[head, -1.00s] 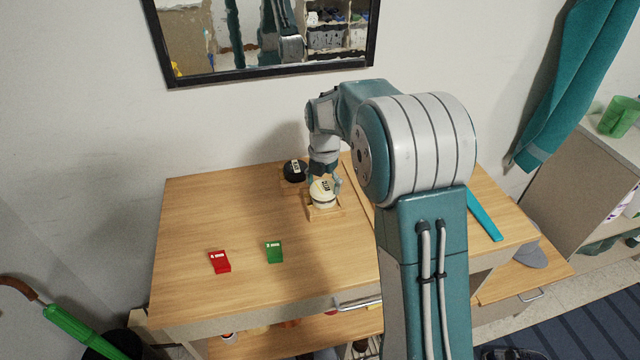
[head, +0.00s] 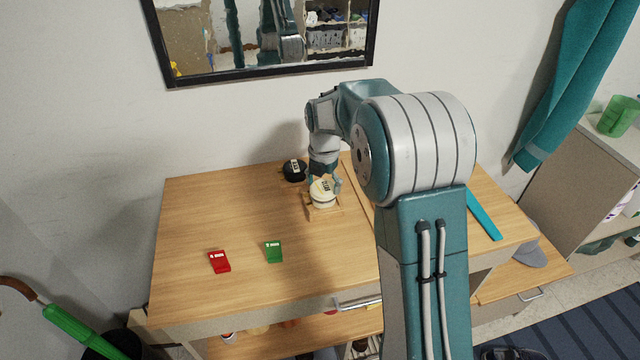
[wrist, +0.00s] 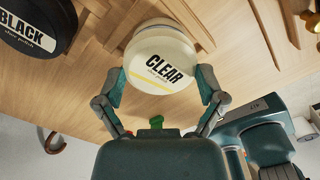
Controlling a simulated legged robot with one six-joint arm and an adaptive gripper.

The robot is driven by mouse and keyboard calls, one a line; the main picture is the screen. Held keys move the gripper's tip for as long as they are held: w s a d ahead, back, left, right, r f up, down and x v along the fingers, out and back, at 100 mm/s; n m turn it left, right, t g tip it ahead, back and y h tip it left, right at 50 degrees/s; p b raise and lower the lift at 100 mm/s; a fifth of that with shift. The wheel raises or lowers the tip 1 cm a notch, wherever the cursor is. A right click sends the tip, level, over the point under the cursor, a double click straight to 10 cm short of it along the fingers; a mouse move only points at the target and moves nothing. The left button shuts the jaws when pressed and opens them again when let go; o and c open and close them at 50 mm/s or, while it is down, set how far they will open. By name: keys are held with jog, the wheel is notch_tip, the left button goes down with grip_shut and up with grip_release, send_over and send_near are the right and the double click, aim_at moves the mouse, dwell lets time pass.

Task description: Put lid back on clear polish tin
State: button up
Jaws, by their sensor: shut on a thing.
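The cream lid (wrist: 162,62), labelled "CLEAR shoe polish", is between my gripper's fingers in the wrist view. My gripper (wrist: 161,86) is shut on it, one finger at each side. The cream tin (wrist: 165,27) shows just behind the lid's edge. The lid (head: 323,185) lies over the tin in the head view, and the tin sits in a small wooden holder (head: 311,214). I cannot tell whether the lid is fully seated or slightly apart from the tin.
A black polish tin (head: 294,170) stands close behind on the left; it also shows in the wrist view (wrist: 38,24). A red tag (head: 219,262) and a green tag (head: 274,251) lie at the front. The wall and mirror (head: 260,75) rise behind.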

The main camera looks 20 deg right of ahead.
jog(key=shift+f, duration=0.15)
dwell(0.7)
jog(key=o, duration=0.5)
jog(key=shift+c, duration=0.2)
jog(key=shift+r, duration=3.55)
grip_shut()
jog(key=shift+f, duration=0.1)
